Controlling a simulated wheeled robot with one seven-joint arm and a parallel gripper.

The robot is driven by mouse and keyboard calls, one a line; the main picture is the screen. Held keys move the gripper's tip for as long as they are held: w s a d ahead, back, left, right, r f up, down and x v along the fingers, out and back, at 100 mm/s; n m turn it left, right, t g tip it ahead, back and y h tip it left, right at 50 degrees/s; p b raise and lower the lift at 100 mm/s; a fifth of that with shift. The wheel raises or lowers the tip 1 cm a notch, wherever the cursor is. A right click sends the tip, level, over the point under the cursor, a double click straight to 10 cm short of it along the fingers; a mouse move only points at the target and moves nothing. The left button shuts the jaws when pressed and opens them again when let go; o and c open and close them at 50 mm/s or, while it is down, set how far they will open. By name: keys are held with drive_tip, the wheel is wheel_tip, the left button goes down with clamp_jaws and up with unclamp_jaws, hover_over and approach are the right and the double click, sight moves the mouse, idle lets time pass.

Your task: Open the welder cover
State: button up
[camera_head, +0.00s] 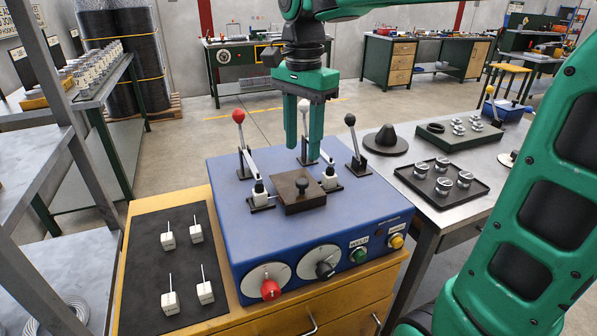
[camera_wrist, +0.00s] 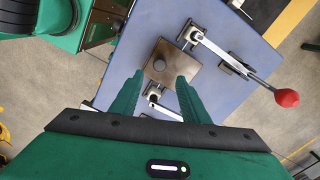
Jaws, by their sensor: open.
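The welder (camera_head: 225,195) is a blue box with dials and buttons on its front. Its cover (camera_head: 290,207) is a small brown plate with a dark round knob (camera_head: 302,185), lying flat on the welder top. My gripper (camera_head: 302,150) is open and empty, fingers pointing down, above and behind the cover in the head view. In the wrist view the cover (camera_wrist: 183,73) and its knob (camera_wrist: 159,65) show just beyond and between the fingertips (camera_wrist: 160,82). The fingers appear apart from the knob. What lies under the cover is hidden.
Levers with red (camera_head: 238,116), white (camera_head: 304,105) and black (camera_head: 350,120) balls stand around the cover, with clamps on both sides. A black mat (camera_head: 185,270) with white pieces lies left. A black tray (camera_head: 430,196) with metal parts is right.

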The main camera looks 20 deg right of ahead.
sight(303, 180)
wheel_tip(303, 180, down, 9)
drive_tip(key=shift+r, duration=0.2)
idle(0.3)
clamp_jaws()
drive_tip(key=shift+d, duration=0.1)
